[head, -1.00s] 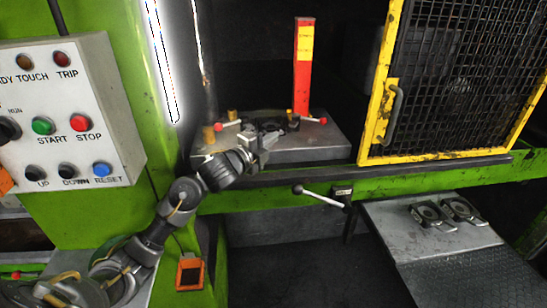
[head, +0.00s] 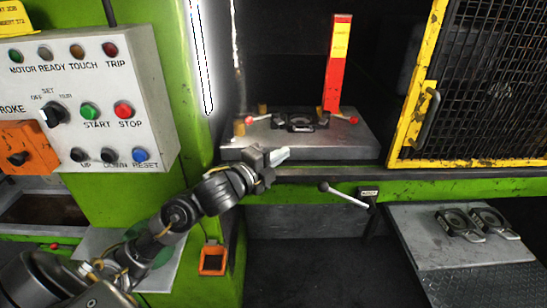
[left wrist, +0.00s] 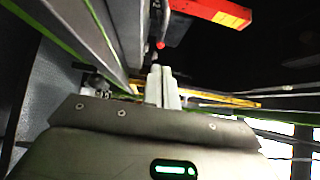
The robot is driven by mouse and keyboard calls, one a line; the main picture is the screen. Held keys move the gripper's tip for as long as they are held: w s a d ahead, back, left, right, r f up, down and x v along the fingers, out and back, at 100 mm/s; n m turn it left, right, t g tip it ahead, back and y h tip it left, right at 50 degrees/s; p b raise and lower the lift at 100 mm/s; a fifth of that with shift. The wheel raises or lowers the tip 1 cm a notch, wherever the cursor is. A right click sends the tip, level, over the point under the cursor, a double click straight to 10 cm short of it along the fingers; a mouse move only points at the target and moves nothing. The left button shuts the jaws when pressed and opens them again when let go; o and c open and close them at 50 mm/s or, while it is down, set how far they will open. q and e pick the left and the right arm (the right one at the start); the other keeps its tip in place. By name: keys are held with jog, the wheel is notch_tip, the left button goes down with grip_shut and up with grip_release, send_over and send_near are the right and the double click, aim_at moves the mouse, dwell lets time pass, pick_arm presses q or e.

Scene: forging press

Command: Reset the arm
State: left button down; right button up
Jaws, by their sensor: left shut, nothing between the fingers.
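My left arm comes in from the lower left in the head view. Its gripper (head: 279,156) is shut and empty, in front of the near left edge of the grey press table (head: 345,148). The left wrist view shows the two pale fingers (left wrist: 161,84) together with nothing between them. My right gripper is not in view.
A control panel (head: 80,115) with several buttons stands at the left. A red block with a yellow label (head: 338,62) stands upright on the press table. A yellow-framed mesh guard (head: 417,95) is at the right. A lever (head: 345,195) sticks out below the table. Metal parts (head: 460,228) lie on a side plate.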

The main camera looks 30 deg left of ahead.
pick_arm(q)
jog(key=shift+v, duration=1.1)
